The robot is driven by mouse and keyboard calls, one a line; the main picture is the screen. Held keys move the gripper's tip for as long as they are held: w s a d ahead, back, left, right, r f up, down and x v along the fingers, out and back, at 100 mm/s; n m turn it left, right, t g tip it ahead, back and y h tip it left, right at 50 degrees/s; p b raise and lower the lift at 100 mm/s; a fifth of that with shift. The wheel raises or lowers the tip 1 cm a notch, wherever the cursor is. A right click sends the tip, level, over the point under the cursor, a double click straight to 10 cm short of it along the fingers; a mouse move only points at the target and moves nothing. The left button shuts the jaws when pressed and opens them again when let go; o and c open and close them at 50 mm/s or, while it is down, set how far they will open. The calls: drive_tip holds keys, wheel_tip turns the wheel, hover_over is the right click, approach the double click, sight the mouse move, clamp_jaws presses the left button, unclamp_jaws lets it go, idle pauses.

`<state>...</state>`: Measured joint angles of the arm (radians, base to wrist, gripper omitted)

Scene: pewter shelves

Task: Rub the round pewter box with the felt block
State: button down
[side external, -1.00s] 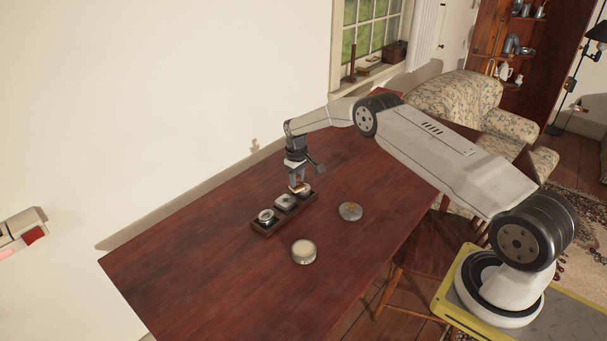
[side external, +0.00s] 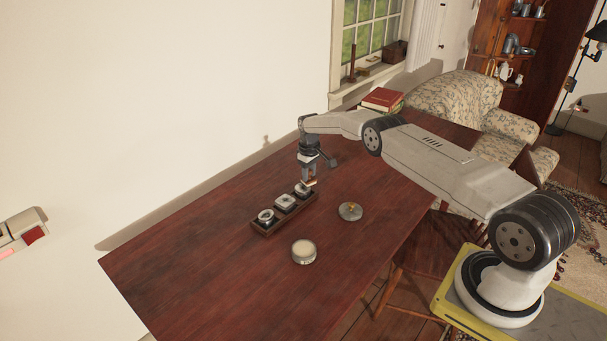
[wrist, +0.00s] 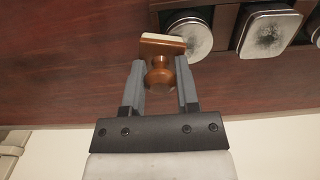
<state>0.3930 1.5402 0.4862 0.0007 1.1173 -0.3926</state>
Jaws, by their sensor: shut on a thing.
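My gripper (wrist: 160,72) is shut on the brown knob of the felt block (wrist: 163,42), which has a pale felt face. In the side view my gripper (side external: 309,172) holds the block at the far right end of a dark wooden tray (side external: 268,233). The tray holds three pewter boxes in a row. The nearest to the block is a rounded box (wrist: 192,34) with dark tarnish on its top. The block overlaps its edge in the wrist view; I cannot tell if they touch. A square box (side external: 285,202) is in the middle, and a round one (side external: 266,216) at the left end.
A round tin with a pale top (side external: 303,251) and a shallow tin with something yellowish on it (side external: 350,211) stand on the wooden table (side external: 210,275), right of the tray. Books (side external: 383,99) lie at the far end. The table's left part is clear.

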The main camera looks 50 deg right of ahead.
drive_tip(key=shift+a+f, duration=0.1)
drive_tip(key=shift+a, duration=2.9)
wheel_tip(320, 180, up, 8)
